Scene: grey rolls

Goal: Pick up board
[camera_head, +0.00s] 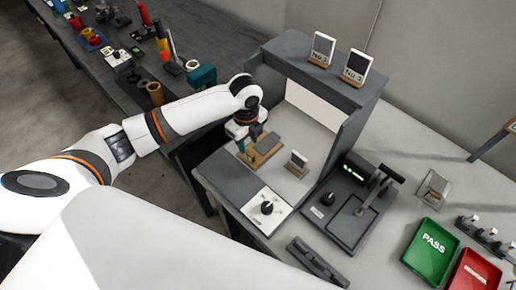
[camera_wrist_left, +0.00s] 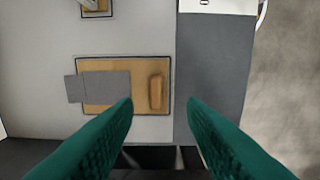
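A flat grey board (camera_head: 268,141) lies on a tan wooden base (camera_head: 254,162) inside the grey open-fronted booth. In the left wrist view the board (camera_wrist_left: 102,86) overhangs the left edge of the base (camera_wrist_left: 125,106). A raised wooden block (camera_wrist_left: 155,92) sits at the right end of the base. My left gripper (camera_head: 246,150) is at the base in the head view, its wrist hiding part of that area. In the left wrist view its green fingers (camera_wrist_left: 160,104) are wide apart with nothing between them. My right gripper is not in view.
The booth (camera_head: 290,45) has a shelf above and a side wall to the right. A small stand (camera_head: 298,162) and a knob panel (camera_head: 266,208) are close by. A black device (camera_head: 350,205), green PASS tray (camera_head: 431,249) and red tray (camera_head: 466,272) stand right.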

